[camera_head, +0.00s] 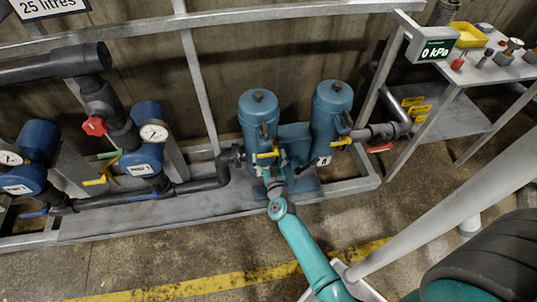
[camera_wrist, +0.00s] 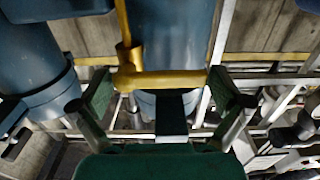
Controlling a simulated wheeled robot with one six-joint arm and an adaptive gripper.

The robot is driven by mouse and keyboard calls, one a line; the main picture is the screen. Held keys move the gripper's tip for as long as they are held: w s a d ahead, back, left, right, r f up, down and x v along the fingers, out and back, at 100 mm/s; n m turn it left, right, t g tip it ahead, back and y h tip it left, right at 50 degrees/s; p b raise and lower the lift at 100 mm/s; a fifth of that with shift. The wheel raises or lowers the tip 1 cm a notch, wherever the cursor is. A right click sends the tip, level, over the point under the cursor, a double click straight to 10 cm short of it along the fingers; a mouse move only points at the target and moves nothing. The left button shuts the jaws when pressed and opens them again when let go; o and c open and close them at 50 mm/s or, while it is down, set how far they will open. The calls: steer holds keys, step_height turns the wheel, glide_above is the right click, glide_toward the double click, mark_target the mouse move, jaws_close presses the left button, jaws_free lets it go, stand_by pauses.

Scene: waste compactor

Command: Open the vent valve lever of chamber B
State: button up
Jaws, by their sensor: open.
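Two blue cylindrical chambers stand side by side on the frame in the head view. The right chamber (camera_head: 331,112) carries a label that looks like "A". The left chamber (camera_head: 257,112) has its label hidden behind my gripper, so I cannot read a B. A yellow lever (camera_head: 266,155) sticks out at the left chamber's front. In the wrist view the yellow lever (camera_wrist: 165,80) lies crosswise, with a yellow stem rising at its left end. My gripper (camera_wrist: 162,90) is open, its two fingers at either end of the lever. Contact cannot be told. It also shows in the head view (camera_head: 277,170).
The right chamber has its own yellow lever (camera_head: 341,142). Dark pipes, a red-handled valve (camera_head: 94,126) and gauges (camera_head: 153,133) are at the left. A display (camera_head: 434,50) reads 0 kPa beside a control bench (camera_head: 500,62). The grey frame rail (camera_head: 150,228) runs below the chambers.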

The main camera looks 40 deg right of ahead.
steer(key=shift+w+d, duration=0.1)
steer(key=shift+w, duration=0.05)
steer(key=c, duration=1.3)
steer(key=shift+c, duration=0.2)
